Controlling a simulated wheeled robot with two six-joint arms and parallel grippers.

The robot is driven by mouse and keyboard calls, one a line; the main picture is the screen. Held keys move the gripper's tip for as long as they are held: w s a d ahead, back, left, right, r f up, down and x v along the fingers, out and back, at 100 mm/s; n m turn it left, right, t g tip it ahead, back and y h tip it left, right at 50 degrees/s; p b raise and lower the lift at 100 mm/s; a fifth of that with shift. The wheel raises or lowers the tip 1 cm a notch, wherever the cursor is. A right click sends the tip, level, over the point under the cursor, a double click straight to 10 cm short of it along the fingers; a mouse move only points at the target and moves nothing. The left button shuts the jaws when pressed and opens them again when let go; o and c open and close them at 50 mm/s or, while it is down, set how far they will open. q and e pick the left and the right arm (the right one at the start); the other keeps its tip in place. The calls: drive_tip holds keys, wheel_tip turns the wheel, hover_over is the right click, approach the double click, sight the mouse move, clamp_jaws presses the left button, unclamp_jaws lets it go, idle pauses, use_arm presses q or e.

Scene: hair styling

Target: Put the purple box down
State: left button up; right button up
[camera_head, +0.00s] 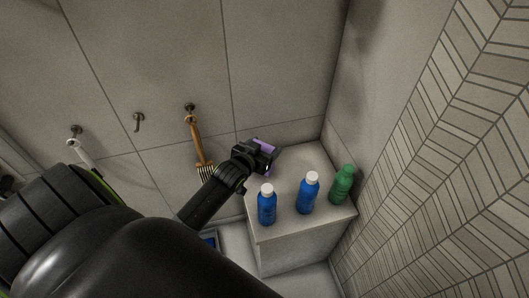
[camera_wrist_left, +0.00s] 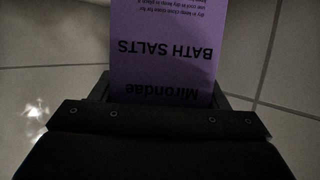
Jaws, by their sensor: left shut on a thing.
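The purple box (camera_head: 264,146) is held in my left gripper (camera_head: 262,158), over the back left part of a tiled ledge (camera_head: 307,158). Only a small part of the box shows in the head view. In the left wrist view the purple box (camera_wrist_left: 168,50) fills the space between the fingers, and its label reads "BATH SALTS" and "Mirondae" upside down. My left gripper (camera_wrist_left: 160,100) is shut on it. I cannot tell whether the box touches the ledge. My right gripper is not in view.
Two blue bottles with white caps (camera_head: 267,205) (camera_head: 308,193) and a green bottle (camera_head: 342,184) stand along the ledge's front. A wooden-handled brush (camera_head: 197,140) and a white-handled item (camera_head: 80,152) hang from wall hooks. The ledge's back right part is bare.

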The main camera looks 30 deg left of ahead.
use_arm(q)
drive_tip(key=shift+f, duration=0.85)
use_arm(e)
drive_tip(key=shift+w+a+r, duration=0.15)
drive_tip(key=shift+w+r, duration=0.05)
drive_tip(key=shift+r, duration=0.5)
use_arm(q)
drive_tip(key=shift+f, duration=0.15)
drive_tip(key=o, duration=1.1)
drive_tip(key=shift+o, duration=0.2)
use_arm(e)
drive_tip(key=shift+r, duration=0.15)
